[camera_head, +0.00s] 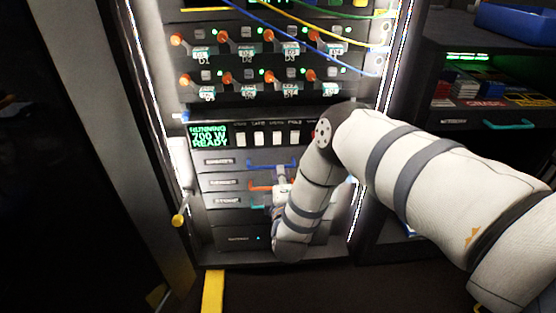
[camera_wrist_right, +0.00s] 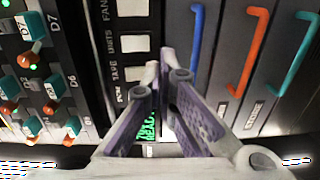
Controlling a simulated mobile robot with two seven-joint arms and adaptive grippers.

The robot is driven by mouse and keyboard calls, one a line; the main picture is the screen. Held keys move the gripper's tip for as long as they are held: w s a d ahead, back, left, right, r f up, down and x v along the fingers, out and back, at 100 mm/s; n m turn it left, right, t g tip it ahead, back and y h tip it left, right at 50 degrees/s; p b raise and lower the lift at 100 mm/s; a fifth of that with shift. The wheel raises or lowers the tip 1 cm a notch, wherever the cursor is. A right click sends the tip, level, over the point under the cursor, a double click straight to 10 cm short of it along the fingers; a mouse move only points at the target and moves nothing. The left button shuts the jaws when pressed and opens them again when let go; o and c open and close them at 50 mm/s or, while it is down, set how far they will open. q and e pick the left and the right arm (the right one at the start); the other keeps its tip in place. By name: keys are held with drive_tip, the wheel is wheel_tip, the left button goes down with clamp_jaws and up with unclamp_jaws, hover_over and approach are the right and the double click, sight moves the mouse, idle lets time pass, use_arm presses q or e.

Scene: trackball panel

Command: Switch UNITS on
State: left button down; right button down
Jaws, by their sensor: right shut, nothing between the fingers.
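The UNITS switch is a white rocker (camera_head: 277,138), third from the left in a row on the dark panel below the knobs. In the wrist view, which is turned sideways, the UNITS rocker (camera_wrist_right: 133,42) sits beside its label, with FAN above and TAPE below. I cannot tell its position. My right gripper (camera_wrist_right: 160,62) is shut and empty, its purple fingertips close to the rocker row; contact cannot be told. In the head view the right gripper (camera_head: 281,174) is partly hidden by my arm, in front of the drawers below the row. My left gripper is not in view.
A green display (camera_head: 209,136) reads RUNNING, 700 W, READY. Drawers with blue (camera_wrist_right: 195,50), red (camera_wrist_right: 248,52) and teal (camera_wrist_right: 293,62) handles lie below the switches. Orange-tipped toggles (camera_head: 226,78) and hanging cables (camera_head: 318,52) are above. A dark cabinet (camera_head: 470,55) stands right.

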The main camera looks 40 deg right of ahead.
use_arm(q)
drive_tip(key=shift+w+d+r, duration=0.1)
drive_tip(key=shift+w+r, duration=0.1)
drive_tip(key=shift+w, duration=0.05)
use_arm(e)
drive_tip(key=v, duration=0.4)
drive_tip(key=shift+s+a+f, duration=0.15)
drive_tip(key=shift+s+f, duration=0.25)
drive_tip(key=shift+a, duration=0.1)
